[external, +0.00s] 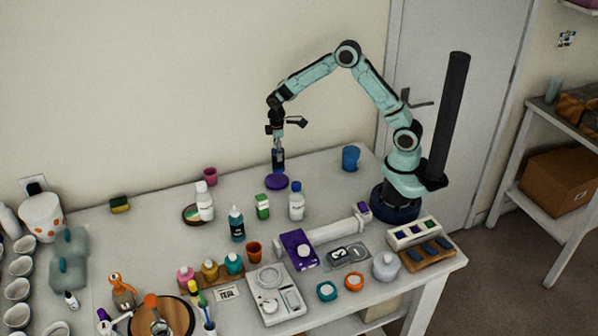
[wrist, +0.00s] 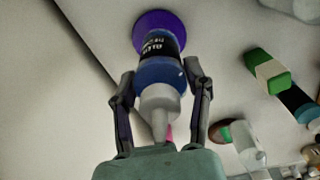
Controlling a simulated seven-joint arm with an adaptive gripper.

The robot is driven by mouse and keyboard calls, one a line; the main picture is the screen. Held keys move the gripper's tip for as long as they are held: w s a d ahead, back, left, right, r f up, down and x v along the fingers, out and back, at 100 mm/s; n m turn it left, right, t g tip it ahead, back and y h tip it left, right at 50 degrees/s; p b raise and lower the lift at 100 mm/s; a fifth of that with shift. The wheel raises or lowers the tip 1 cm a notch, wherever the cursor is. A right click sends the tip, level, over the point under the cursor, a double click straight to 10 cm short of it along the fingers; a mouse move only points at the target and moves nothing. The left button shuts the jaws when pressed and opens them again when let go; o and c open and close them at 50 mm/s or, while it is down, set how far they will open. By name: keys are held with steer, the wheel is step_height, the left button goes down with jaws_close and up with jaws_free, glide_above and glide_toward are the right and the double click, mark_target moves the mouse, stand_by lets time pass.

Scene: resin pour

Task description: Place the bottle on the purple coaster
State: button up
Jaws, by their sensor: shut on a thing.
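My gripper (external: 278,147) points down near the back of the table and is shut on a bottle (external: 279,163). In the wrist view the bottle (wrist: 160,72) has a blue body, a black label and a pale grey nozzle. The gripper's fingers (wrist: 161,82) press it from both sides. The purple coaster (external: 276,182) lies directly below the bottle. In the wrist view the coaster (wrist: 158,20) shows around the bottle's base. The bottle looks upright, with its base at or just over the coaster; I cannot tell whether they touch.
In front stand a white bottle (external: 296,203), a green-and-white box (external: 262,207) and a dark teal bottle (external: 237,224). A blue cup (external: 351,157) stands to the right and a magenta cup (external: 210,176) to the left.

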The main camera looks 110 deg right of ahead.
mark_target(275, 161)
steer(key=shift+w+d+f, duration=0.15)
steer(key=shift+w+f, duration=0.05)
steer(key=shift+f, duration=0.15)
steer(key=shift+w+d+f, duration=0.1)
steer(key=shift+f, duration=1.55)
steer(key=shift+f, duration=0.1)
steer(key=o, duration=1.2)
steer(key=shift+o, duration=0.2)
